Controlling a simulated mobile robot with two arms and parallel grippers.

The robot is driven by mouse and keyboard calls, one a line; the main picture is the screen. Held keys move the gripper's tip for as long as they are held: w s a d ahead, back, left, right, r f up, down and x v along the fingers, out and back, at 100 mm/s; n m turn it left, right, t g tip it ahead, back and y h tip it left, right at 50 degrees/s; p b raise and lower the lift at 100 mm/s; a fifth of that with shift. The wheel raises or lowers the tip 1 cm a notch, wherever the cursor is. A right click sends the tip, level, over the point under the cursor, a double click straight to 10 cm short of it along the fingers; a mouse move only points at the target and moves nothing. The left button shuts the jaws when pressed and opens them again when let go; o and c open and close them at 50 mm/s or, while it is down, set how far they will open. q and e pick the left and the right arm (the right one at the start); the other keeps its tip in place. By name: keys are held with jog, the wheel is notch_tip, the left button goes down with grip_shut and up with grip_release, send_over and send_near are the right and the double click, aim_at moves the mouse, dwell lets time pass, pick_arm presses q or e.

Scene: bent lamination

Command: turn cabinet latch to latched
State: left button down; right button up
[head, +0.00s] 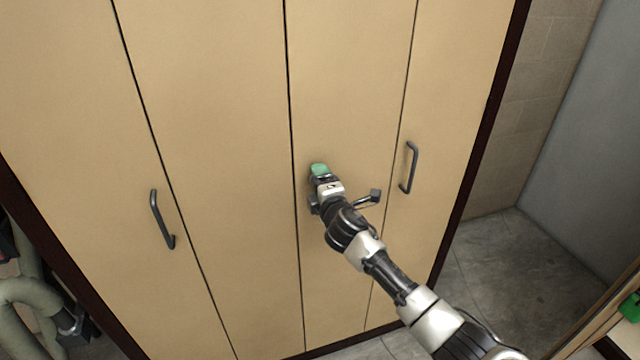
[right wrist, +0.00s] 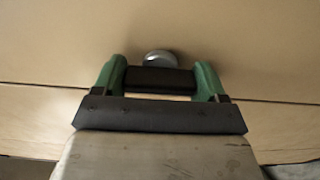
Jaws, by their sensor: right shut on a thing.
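The tan cabinet (head: 215,120) fills most of the head view. My right gripper (head: 320,170) reaches in from the lower right, its green fingertip close to the door face beside a dark seam. In the right wrist view, the green fingers (right wrist: 159,76) stand on either side of a dark bar. A rounded silver part of the cabinet latch (right wrist: 158,57) shows just beyond that bar. The gripper is shut on the latch. My gripper hides most of the latch in the head view, so its exact angle cannot be told. My left gripper is not in view.
Dark bar handles stand on the left door (head: 161,220) and right door (head: 409,168). A thick grey-green hose (head: 30,295) lies at the lower left. Grey tiled floor (head: 515,265) is open right of the cabinet. A wooden edge (head: 605,325) borders the lower right.

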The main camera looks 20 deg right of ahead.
jog(key=o, duration=0.9)
jog(key=s, duration=1)
jog(key=shift+s+d+b, duration=0.2)
jog(key=shift+s+b, duration=0.2)
jog(key=shift+f, duration=0.1)
